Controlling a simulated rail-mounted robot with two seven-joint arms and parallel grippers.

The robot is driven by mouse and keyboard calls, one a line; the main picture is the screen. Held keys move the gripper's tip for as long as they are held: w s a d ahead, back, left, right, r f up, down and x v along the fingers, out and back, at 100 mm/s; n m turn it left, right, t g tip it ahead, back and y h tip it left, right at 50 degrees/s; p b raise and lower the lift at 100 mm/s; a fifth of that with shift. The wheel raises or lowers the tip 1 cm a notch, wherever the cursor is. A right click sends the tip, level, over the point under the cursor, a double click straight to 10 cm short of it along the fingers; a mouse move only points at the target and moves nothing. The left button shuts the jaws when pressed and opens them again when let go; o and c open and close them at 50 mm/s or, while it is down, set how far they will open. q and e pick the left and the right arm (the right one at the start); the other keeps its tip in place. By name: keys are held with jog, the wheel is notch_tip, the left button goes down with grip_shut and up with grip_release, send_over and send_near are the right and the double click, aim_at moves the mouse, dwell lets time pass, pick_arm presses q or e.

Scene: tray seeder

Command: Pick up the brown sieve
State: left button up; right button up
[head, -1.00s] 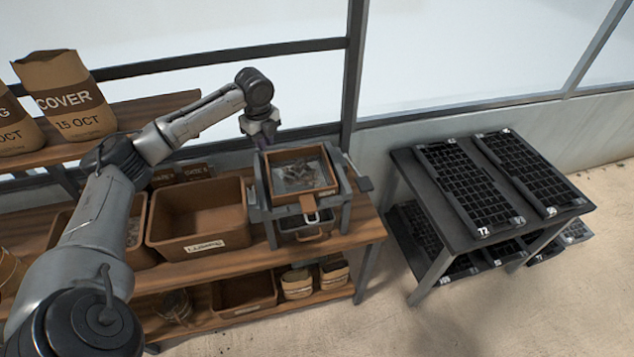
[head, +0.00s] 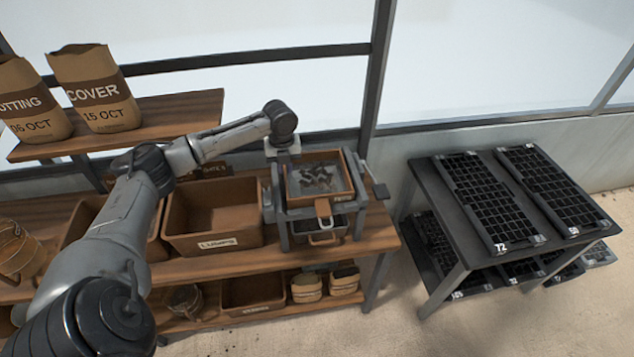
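The brown sieve (head: 323,208) sits on top of a grey stand (head: 280,215) on the wooden bench. It has a square brown frame, a short handle at the front and dark lumpy material on its mesh. My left gripper (head: 282,153) is at the back left corner of the sieve, pointing down. Its fingertips are hard to make out there, so I cannot tell whether it is open or touches the frame. My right gripper is out of view.
A brown bin labelled for lumps (head: 215,243) stands left of the stand. Another container with a handle (head: 324,238) sits under the sieve. Paper sacks (head: 102,90) stand on the upper shelf. A dark table (head: 440,215) with seed trays is at the right, across a floor gap.

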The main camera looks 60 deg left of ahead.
aim_at(286, 179)
pick_arm(q)
jog(key=shift+a+f, duration=0.15)
jog(key=shift+f, duration=2.8)
grip_shut()
jog(key=shift+r, duration=0.2)
